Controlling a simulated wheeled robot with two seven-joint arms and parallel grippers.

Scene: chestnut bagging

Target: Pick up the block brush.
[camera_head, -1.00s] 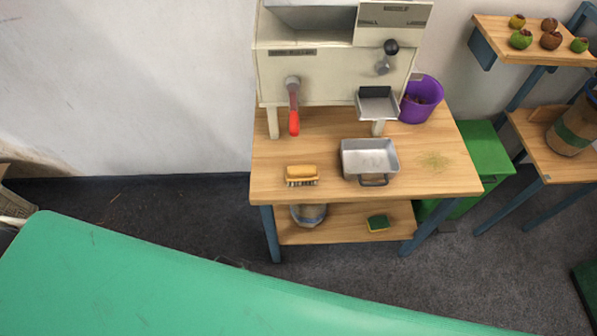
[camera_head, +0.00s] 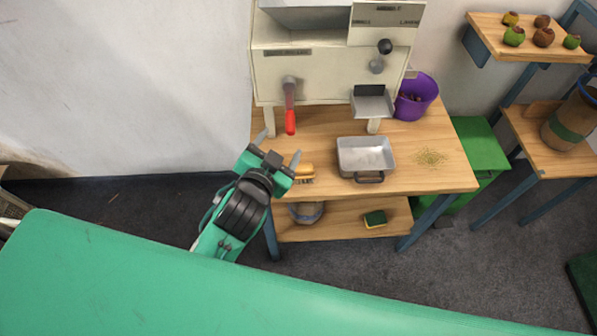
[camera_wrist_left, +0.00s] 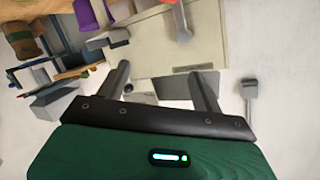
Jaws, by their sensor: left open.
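The block brush (camera_head: 305,171), with a tan wooden top and bristles below, lies near the front left edge of the wooden table. Its left part is hidden behind my left gripper in the head view. My left gripper (camera_head: 279,148) is open and empty, its fingers pointing toward the machine. It is at the table's left front corner, just left of the brush in the picture; I cannot tell its height above the table. In the left wrist view my open fingers (camera_wrist_left: 161,82) show, but I cannot make out the brush. My right gripper is not in view.
A metal pan (camera_head: 366,153) stands right of the brush. The pale machine (camera_head: 325,75) with a red-handled lever (camera_head: 290,120) stands behind. A purple bucket (camera_head: 417,97) is at the back right.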

